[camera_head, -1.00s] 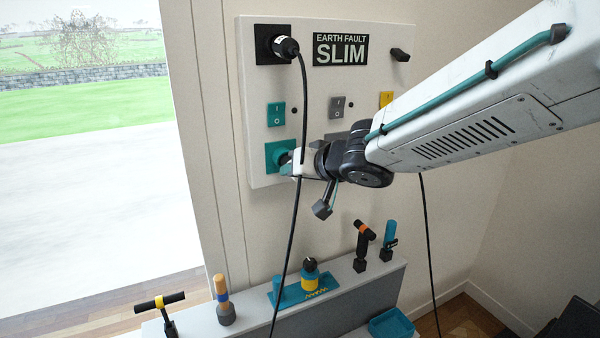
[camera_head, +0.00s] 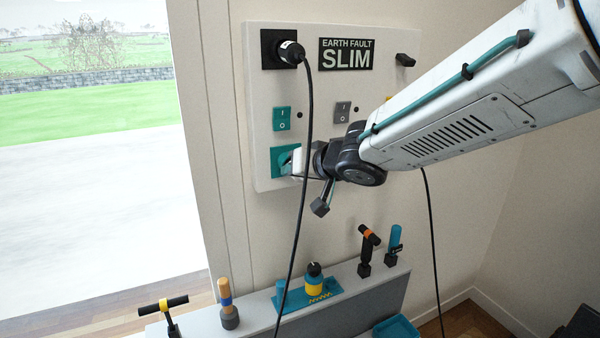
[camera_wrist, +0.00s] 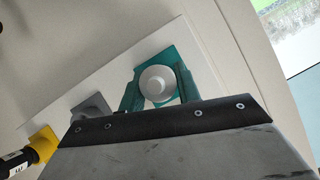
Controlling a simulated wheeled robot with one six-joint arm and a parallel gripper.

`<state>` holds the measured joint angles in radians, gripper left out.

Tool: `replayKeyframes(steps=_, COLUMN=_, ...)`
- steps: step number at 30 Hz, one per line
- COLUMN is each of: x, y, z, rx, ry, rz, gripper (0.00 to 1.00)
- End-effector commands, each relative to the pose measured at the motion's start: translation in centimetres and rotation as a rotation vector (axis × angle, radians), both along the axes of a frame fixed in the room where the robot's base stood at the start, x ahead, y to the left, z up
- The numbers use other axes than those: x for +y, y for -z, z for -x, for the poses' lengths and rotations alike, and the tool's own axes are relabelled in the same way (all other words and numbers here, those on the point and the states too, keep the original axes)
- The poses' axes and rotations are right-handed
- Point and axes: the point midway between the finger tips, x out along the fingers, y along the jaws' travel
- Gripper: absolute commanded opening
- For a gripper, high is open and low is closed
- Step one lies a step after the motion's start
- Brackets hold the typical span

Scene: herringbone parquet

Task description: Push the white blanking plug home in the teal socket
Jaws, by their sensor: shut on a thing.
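The teal socket (camera_head: 276,161) is at the lower left of the wall panel, and its plate also shows in the wrist view (camera_wrist: 188,62). The round white blanking plug (camera_wrist: 157,83) is seen end-on in front of the socket in the wrist view. My gripper (camera_wrist: 158,92) is shut on the plug, with one teal finger on each side of it. How deep the plug sits in the socket cannot be told.
A black cable hangs from the black plug (camera_head: 291,53) and passes in front of my gripper. Teal (camera_head: 282,118) and grey (camera_head: 342,112) switches sit above. A grey socket (camera_wrist: 90,107) and a yellow socket (camera_wrist: 45,143) lie alongside. A ledge (camera_head: 215,320) with several tools is below.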

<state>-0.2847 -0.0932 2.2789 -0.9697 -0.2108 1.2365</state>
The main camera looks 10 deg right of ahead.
Motion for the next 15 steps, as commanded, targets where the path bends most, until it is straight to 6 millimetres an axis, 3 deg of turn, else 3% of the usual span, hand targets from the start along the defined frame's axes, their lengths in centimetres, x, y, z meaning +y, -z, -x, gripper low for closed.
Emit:
replayKeyframes(steps=2, x=0.06, y=-0.03, z=-0.2, rx=-0.001, ry=0.0, rz=0.0, gripper=0.1)
replayKeyframes(steps=3, x=0.07, y=-0.05, z=-0.21, rx=-0.001, ry=0.0, rz=0.0, gripper=0.38)
replayKeyframes(steps=5, x=0.06, y=-0.05, z=-0.19, rx=-0.001, ry=0.0, rz=0.0, gripper=0.55)
replayKeyframes(steps=15, x=-0.02, y=-0.12, z=-0.04, rx=-0.001, ry=0.0, rz=0.001, gripper=0.58)
